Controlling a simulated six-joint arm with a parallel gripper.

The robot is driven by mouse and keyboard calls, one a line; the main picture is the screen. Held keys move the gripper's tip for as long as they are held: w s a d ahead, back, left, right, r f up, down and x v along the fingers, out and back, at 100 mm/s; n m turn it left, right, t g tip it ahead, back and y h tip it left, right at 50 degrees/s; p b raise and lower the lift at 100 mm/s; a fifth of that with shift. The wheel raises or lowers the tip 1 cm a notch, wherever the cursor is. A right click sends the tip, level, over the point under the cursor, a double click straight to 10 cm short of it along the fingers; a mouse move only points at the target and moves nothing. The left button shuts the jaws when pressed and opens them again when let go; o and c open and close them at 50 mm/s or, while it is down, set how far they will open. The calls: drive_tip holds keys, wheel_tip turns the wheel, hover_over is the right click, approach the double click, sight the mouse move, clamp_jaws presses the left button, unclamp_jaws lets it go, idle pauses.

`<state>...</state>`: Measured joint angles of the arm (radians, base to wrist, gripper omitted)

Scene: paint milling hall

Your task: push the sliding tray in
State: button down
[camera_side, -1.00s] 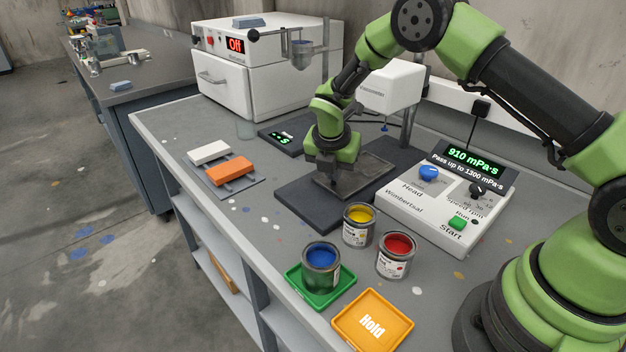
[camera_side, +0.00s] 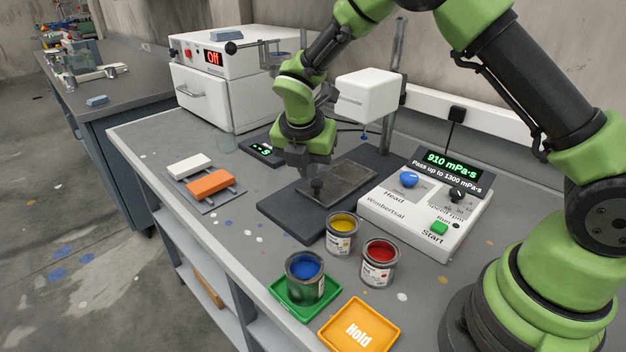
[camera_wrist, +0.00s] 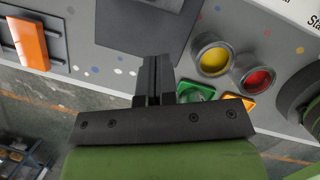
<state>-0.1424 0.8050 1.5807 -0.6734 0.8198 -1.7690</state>
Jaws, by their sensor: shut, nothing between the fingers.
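The sliding tray (camera_side: 350,180) is a flat dark metal plate with a small black knob (camera_side: 317,187) near its left end. It lies on a longer dark base (camera_side: 285,213) beneath the white viscometer head (camera_side: 366,96). My gripper (camera_side: 308,168) is shut and empty, by the tray's left end and just behind the knob in the side view. I cannot tell whether it touches the tray. In the wrist view the shut fingers (camera_wrist: 154,70) point toward the dark base (camera_wrist: 150,25); the knob does not show there.
A white control box (camera_side: 415,212) stands to the right. Yellow (camera_side: 342,232) and red (camera_side: 379,262) paint cans stand in front; a blue can (camera_side: 305,278) sits on a green tray (camera_side: 282,290) beside an orange Hold tray (camera_side: 358,326). An orange block (camera_side: 209,184) lies left.

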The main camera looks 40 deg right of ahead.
wheel_tip(320, 180, up, 3)
approach(321, 197)
drive_tip(key=a+f, duration=0.2)
drive_tip(key=f, duration=0.1)
drive_tip(key=a+f, duration=0.1)
drive_tip(key=shift+s+f, duration=0.15)
drive_tip(key=shift+s, duration=0.05)
drive_tip(key=shift+w+d, duration=0.3)
drive_tip(key=shift+d, duration=0.25)
drive_tip(key=shift+w+d, duration=0.35)
drive_tip(key=shift+d, duration=0.2)
drive_tip(key=shift+w+d+f, duration=0.15)
drive_tip(key=shift+w+d, duration=0.15)
drive_tip(key=shift+d, duration=0.3)
drive_tip(key=shift+d, duration=1.4)
drive_tip(key=shift+a, duration=0.15)
